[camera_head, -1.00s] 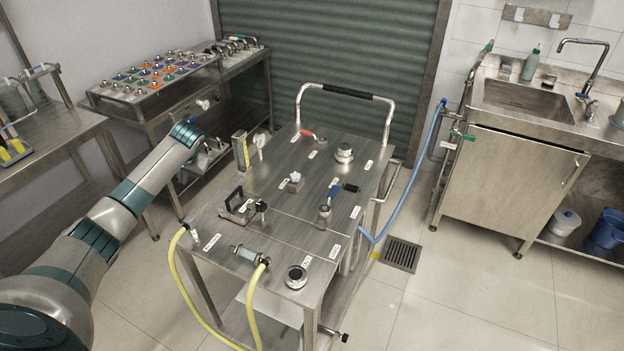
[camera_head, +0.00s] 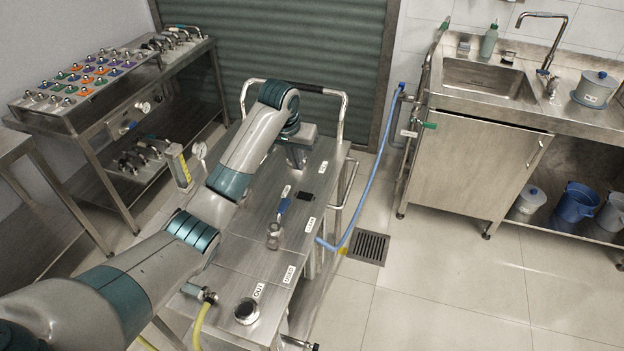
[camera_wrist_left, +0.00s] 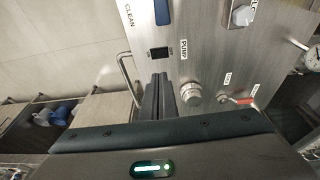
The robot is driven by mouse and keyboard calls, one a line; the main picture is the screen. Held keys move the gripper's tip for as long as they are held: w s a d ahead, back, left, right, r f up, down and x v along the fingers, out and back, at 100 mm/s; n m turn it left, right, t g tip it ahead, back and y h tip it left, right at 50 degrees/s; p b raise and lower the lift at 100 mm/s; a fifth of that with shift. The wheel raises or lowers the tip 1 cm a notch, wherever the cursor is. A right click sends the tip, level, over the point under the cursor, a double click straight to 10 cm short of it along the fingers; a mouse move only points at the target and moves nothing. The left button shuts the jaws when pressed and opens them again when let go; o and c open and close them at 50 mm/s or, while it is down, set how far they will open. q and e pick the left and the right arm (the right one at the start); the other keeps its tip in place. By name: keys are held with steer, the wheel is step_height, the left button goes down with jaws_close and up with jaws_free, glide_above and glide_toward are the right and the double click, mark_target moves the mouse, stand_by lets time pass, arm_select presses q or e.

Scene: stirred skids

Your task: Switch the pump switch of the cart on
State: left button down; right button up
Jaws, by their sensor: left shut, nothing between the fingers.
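The cart (camera_head: 262,232) has a steel top with labels, valves and knobs. The pump switch, a small black rocker (camera_head: 306,196), sits on the right half of its top. In the left wrist view the switch (camera_wrist_left: 158,53) lies just beyond my fingertips, beside the PUMP label (camera_wrist_left: 183,50). I cannot tell which way it is set. My left gripper (camera_head: 297,160) is over the far part of the cart top, behind the switch in the head view. In the wrist view its dark fingers (camera_wrist_left: 158,88) are shut and empty, apart from the switch. My right gripper is out of view.
A blue-handled valve (camera_head: 281,212) stands left of the switch. A round knob (camera_wrist_left: 190,92) is right beside my fingers in the wrist view. The cart's push handle (camera_head: 345,110) rises at the back.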

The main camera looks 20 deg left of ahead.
arm_select(q)
steer(key=shift+d+r, duration=0.2)
steer(key=shift+d, duration=0.2)
steer(key=shift+w+f, duration=0.1)
steer(key=shift+f, duration=0.1)
steer(key=p, duration=0.4)
glide_above(309, 195)
steer(key=s, duration=0.1)
step_height(309, 195, down, 12)
steer(key=shift+s+a+r, duration=0.1)
steer(key=shift+a, duration=0.05)
steer(key=shift+f, duration=0.75)
